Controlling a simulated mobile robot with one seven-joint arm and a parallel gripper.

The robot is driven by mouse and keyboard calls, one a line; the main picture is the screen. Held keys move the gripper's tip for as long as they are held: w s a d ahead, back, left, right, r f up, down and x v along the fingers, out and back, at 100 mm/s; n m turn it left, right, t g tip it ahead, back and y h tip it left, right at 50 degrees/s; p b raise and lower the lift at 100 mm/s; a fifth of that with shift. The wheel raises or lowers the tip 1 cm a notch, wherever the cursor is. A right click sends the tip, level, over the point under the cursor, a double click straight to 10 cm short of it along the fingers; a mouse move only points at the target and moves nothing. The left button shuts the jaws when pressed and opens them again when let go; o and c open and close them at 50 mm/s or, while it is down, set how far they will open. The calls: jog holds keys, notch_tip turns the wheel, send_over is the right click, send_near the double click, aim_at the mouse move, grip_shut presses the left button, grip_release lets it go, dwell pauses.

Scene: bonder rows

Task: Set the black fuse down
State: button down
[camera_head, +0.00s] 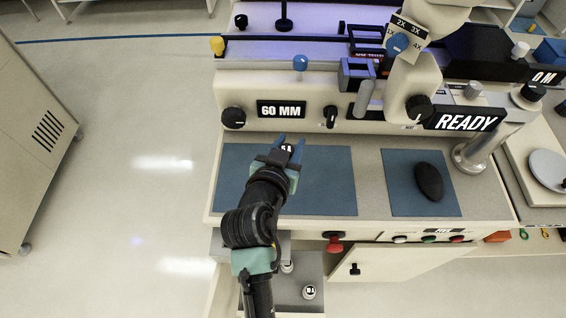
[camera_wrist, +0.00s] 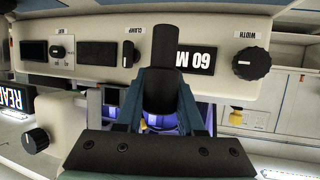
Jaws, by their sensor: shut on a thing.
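My gripper (camera_head: 288,147) is over the blue mat (camera_head: 328,185) on the bench, near the mat's back edge and in front of the "60 MM" display. Its two blue fingers are shut on the black fuse, whose white label reading "5 A" shows between the fingertips (camera_head: 287,149). In the wrist view the black fuse (camera_wrist: 160,58) stands out between the fingers (camera_wrist: 160,100). Its dark body covers part of the machine front behind it. I cannot tell whether the fuse touches the mat.
The machine front with knobs and the "60 MM" display (camera_head: 281,110) rises behind the mat. A black mouse (camera_head: 429,181) lies on a second blue mat (camera_head: 399,200) at right. Below the bench, a small white-topped item (camera_head: 309,292) stands near an open door (camera_head: 385,263).

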jog(key=shift+s+f+b, duration=0.1)
jog(key=shift+f+b, duration=0.25)
jog(key=shift+f, duration=3.6)
jog(key=shift+f, duration=0.15)
jog(key=c, duration=1)
grip_release()
jog(key=o, duration=0.5)
